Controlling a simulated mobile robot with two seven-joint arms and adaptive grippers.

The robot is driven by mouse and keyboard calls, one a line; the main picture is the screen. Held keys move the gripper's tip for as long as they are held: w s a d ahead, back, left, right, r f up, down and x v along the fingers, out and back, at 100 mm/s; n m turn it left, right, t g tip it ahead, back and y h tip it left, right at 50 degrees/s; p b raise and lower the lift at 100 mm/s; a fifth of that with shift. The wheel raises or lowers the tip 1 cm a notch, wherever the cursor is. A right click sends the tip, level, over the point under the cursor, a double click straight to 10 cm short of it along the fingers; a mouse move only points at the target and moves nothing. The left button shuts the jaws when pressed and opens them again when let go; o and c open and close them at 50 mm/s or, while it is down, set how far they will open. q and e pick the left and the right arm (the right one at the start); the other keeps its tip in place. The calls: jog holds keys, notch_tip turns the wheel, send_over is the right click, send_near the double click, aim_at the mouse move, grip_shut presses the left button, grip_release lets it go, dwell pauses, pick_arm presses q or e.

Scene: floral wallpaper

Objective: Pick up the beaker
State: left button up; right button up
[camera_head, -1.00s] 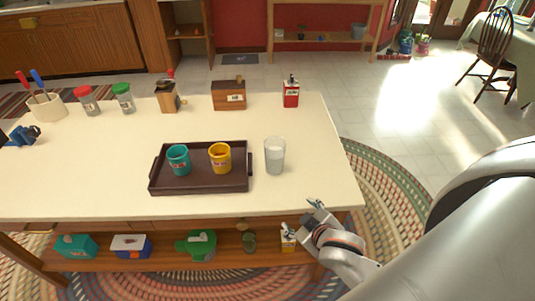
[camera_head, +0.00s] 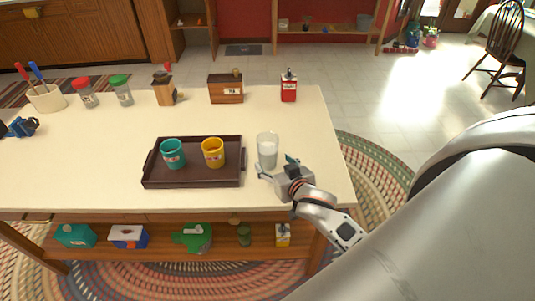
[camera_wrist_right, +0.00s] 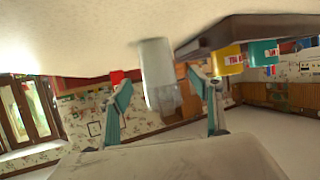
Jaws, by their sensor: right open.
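The beaker (camera_head: 267,148) is a clear glass with whitish contents. It stands upright on the white table, just right of the brown tray. My right gripper (camera_head: 275,167) is open at the near side of the beaker, with its fingers pointing towards it. In the right wrist view, which is upside down, the beaker (camera_wrist_right: 157,72) shows between the two spread fingers (camera_wrist_right: 166,100), and nothing is held. Whether a finger touches the beaker I cannot tell. My left gripper is not in view.
The brown tray (camera_head: 194,183) holds a teal cup (camera_head: 173,154) and a yellow cup (camera_head: 213,153), close left of the beaker. A red bottle (camera_head: 289,90) and a wooden box (camera_head: 226,90) stand at the back. The table right of the beaker is clear.

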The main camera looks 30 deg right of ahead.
jog(key=x, duration=0.7)
jog(key=shift+w+d+r, duration=0.1)
jog(key=shift+d, duration=0.2)
jog(key=shift+r, duration=0.1)
jog(key=c, duration=1.5)
